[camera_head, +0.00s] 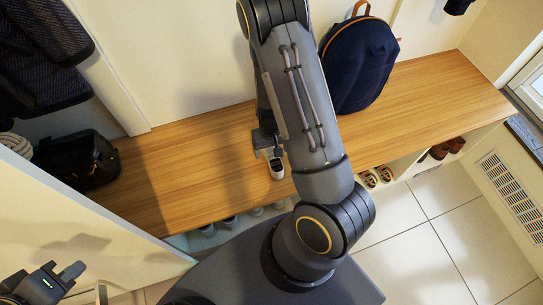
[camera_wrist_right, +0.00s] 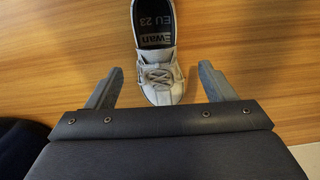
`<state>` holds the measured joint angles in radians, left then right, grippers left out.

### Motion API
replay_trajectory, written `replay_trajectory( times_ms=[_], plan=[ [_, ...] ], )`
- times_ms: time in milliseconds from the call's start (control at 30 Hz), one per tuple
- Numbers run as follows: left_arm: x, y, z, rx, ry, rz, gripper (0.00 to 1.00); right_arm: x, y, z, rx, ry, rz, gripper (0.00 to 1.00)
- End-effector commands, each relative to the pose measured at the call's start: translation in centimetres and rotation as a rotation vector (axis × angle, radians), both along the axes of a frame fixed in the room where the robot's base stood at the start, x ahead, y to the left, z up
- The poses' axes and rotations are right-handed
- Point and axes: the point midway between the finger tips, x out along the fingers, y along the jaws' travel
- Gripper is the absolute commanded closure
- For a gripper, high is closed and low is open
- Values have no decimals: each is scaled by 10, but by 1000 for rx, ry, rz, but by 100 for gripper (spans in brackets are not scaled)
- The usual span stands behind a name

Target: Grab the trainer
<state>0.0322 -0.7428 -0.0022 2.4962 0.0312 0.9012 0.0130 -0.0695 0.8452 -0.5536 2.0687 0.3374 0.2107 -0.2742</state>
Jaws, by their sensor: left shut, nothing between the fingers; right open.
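The trainer (camera_wrist_right: 158,62) is pale grey-white with laces and a dark insole printed with writing. In the right wrist view my right gripper (camera_wrist_right: 160,85) is open, with one finger on each side of the trainer's toe and visible gaps between. My left gripper (camera_head: 66,280) is shut and empty at the lower left, far from the trainer.
A navy backpack (camera_head: 358,65) stands on the bench to the right. A black bag (camera_head: 75,160) sits at its left end. Several shoes (camera_head: 378,177) fill cubbies below. A pale panel (camera_head: 90,215) stands between my left gripper and the bench. The bench's right end is clear.

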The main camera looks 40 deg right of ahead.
Motion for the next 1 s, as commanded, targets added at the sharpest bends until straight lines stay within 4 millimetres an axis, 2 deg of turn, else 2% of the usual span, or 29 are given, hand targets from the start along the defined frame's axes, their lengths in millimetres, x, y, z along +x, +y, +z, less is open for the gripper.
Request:
replay_trajectory(
  times_ms=[33,167,433,800,1000],
  plan=[
    [0,0,-7,0,0,0,100,-3,-1,-13,2,5,-2,24],
    [0,0,-13,0,0,0,100,-3,-1,-31,1,4,-2,24],
    [0,0,-12,0,0,0,100,-2,-1,-33,1,0,1,24],
    [0,0,-12,0,0,0,100,-2,-1,-33,1,1,0,72],
    [0,0,-12,0,0,0,100,-2,-1,-33,1,1,0,73]
  ],
)
